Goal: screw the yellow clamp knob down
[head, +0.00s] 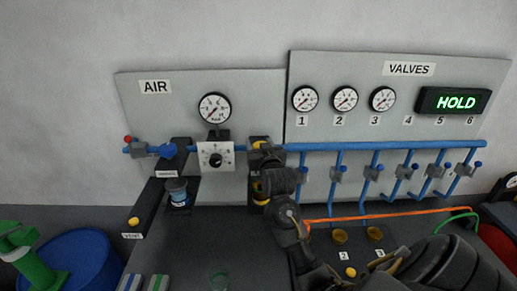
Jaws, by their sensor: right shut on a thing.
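My right gripper (264,154) reaches up from the lower right, at the left edge of the valves panel. It is shut at a yellow knob (259,145), of which only a small part shows beside the dark fingers. I take this to be the clamp knob. A second yellow part (260,196) shows lower down, partly behind my wrist, next to a black holder with a label. The gripper and wrist hide most of the fixture, so how far down the knob sits cannot be told. My left gripper is not in view.
The air panel (137,101) with a gauge (214,107) and white dial (215,157) stands to the left. The valves panel (400,70) has blue pipes and a HOLD display (455,102). A yellow vent button (133,221) and blue drum (82,262) are at left.

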